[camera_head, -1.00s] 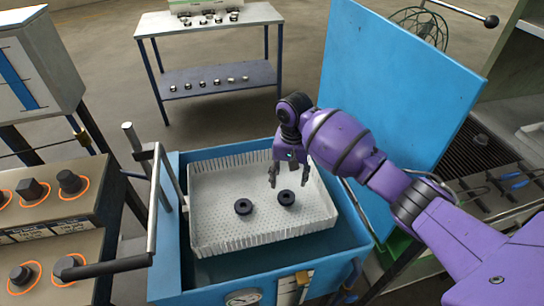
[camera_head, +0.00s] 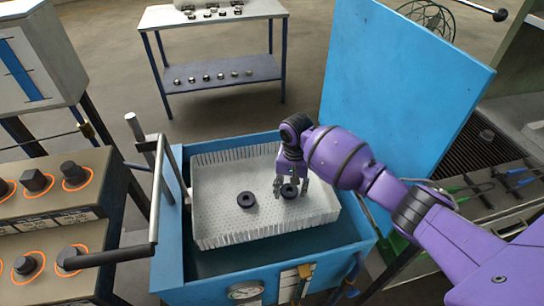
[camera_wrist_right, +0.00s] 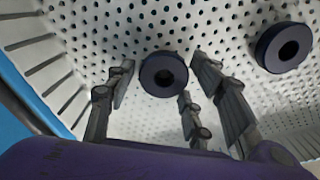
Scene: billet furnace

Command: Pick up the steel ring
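Two dark steel rings lie in the white perforated basket (camera_head: 220,235). The right ring (camera_head: 289,196) is under my right gripper (camera_head: 291,188), partly hidden by its fingers. In the right wrist view this ring (camera_wrist_right: 149,75) appears between the spread fingers of the gripper (camera_wrist_right: 160,69), with gaps on both sides. The gripper is open and holds nothing. I cannot tell its exact height over the ring. The other ring (camera_head: 246,206) lies to the left, clear of the gripper; the wrist view shows it at upper right (camera_wrist_right: 266,48). My left gripper is not in view.
The basket sits in an open blue tank (camera_head: 180,255) with a raised blue lid (camera_head: 400,90) behind the right arm. A metal handle frame (camera_head: 156,190) stands at its left, near a knobbed control panel (camera_head: 50,215). A table (camera_head: 210,15) with small parts stands behind.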

